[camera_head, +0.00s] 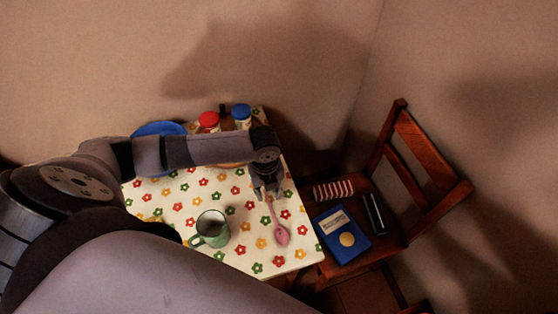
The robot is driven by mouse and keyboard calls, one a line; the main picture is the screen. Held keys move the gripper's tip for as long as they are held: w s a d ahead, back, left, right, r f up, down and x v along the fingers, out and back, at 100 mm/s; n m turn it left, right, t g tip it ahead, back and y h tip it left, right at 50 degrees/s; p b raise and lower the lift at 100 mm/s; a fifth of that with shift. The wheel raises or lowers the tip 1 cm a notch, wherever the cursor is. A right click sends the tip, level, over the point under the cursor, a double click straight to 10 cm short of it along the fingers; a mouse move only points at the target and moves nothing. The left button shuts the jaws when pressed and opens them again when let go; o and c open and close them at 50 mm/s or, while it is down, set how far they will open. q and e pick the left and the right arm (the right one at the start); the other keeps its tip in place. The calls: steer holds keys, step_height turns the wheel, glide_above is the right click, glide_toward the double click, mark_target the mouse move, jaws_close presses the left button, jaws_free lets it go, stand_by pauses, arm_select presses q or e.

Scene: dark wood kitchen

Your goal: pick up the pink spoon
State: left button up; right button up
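The pink spoon (281,235) lies on the flowered tablecloth (177,204) near the table's right edge. Its bowl points towards the front and its thin handle runs back to my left gripper (267,193). My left gripper points down at the handle end, with its two fingers apart, one on each side of the handle as seen from above. I cannot tell whether the fingers touch the spoon. My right gripper is not in view.
A green mug (211,230) stands left of the spoon. A blue plate (158,129), a red-capped jar (209,120) and a blue-capped jar (242,114) are at the back. A wooden chair (415,165) on the right bears a blue book (341,234) and a striped item (333,189).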

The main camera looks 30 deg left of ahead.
mark_target(268, 200)
arm_select(q)
steer(key=shift+f, duration=1.45)
steer(key=shift+f, duration=0.15)
steer(key=shift+c, duration=0.4)
jaws_close()
